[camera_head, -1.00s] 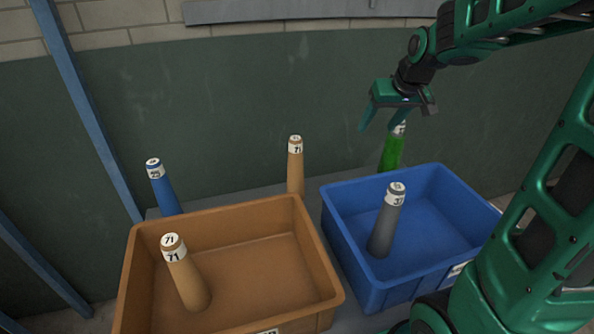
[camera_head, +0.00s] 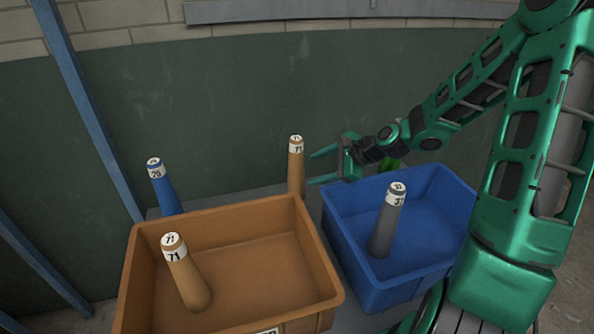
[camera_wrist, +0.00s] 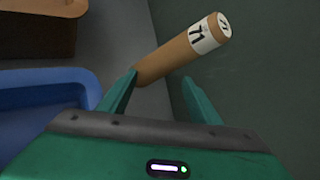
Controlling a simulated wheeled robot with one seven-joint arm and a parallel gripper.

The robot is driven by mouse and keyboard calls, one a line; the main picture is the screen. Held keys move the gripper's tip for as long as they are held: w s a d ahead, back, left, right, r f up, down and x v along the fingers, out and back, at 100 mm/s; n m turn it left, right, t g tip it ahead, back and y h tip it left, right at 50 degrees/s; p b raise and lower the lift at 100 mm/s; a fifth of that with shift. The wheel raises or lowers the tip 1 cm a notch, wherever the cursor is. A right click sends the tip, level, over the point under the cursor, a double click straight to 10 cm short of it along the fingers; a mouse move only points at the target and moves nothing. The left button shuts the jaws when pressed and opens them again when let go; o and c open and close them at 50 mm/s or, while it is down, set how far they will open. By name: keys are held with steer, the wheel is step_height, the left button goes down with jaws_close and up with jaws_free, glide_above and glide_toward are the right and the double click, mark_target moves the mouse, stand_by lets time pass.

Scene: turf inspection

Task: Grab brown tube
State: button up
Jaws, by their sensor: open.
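A brown tube (camera_head: 296,166) with a white band marked 71 stands behind the brown crate, near the wall. It also shows in the wrist view (camera_wrist: 168,59), just beyond the fingertips and between their lines. My gripper (camera_head: 314,168) is open and empty, pointing left at this tube from its right side. In the wrist view my gripper (camera_wrist: 160,82) has its two fingers apart. Whether a fingertip touches the tube I cannot tell. A second brown tube (camera_head: 189,284), also marked 71, stands tilted inside the brown crate (camera_head: 325,290).
A blue crate (camera_head: 350,262) holds a grey tube (camera_head: 384,230). A blue tube (camera_head: 166,190) stands behind the brown crate at left. A green tube (camera_head: 388,164) is mostly hidden behind my arm. The dark wall (camera_head: 230,110) rises close behind.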

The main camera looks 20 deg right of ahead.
mark_target(302, 154)
steer(key=r+m+t, duration=0.1)
steer(key=m, duration=0.1)
steer(key=a+r+m+y, duration=0.1)
steer(key=r+m, duration=0.1)
steer(key=r+m+t+y, duration=0.1)
steer(key=m, duration=0.2)
steer(key=shift+w+a+r+t, duration=0.3)
steer(key=shift+w+r, duration=0.05)
steer(key=shift+w, duration=0.05)
steer(key=shift+w+a+r, duration=0.15)
steer(key=shift+a, duration=0.05)
steer(key=x, duration=1)
steer(key=shift+w, duration=0.15)
steer(key=c, duration=1.1)
